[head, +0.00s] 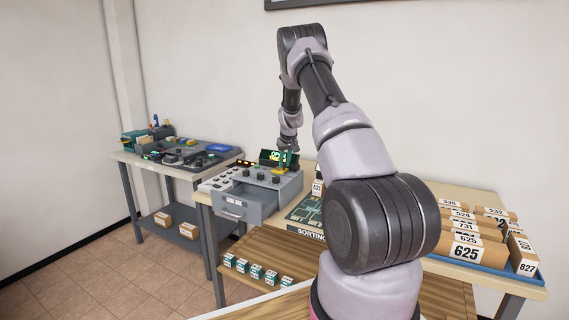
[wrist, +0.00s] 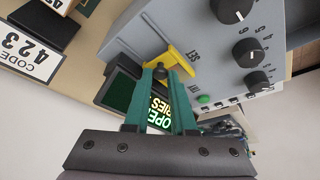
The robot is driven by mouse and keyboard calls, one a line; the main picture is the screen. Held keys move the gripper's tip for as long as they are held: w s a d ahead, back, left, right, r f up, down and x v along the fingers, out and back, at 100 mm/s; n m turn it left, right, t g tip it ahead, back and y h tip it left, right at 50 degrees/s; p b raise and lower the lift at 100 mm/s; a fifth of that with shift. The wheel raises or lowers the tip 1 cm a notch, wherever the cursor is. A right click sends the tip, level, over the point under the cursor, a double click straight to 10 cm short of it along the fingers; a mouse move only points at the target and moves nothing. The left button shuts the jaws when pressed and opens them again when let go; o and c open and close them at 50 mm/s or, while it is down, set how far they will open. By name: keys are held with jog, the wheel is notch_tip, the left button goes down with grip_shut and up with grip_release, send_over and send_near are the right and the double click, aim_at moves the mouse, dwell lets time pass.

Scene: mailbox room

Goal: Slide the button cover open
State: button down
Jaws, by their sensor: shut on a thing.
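The button cover (wrist: 181,62) is a yellow piece on the grey control box (head: 262,181), beside the letters SET in the wrist view. In the head view the cover shows as a small yellow spot (head: 282,167) below my gripper (head: 288,152). A small green button (wrist: 204,99) shows beside the cover. I cannot tell what lies under the cover.
A lit screen (wrist: 158,108) is partly hidden behind my fingers. Black dials (wrist: 247,53) line the box, and its drawer (head: 240,206) stands open. Boxes in a blue tray (head: 490,265) are at right. A second table (head: 130,158) with equipment stands at left.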

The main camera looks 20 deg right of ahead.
aim_at(294, 176)
jog(key=s+d, duration=0.1)
jog(key=s, duration=0.1)
jog(key=s+d, duration=0.1)
jog(key=shift+s+d, duration=0.35)
jog(key=shift+d, duration=0.05)
jog(key=c, duration=0.7)
grip_release()
jog(key=shift+c, duration=0.2)
jog(key=v, duration=1)
jog(key=shift+s+r, duration=0.2)
jog(key=shift+r, duration=0.15)
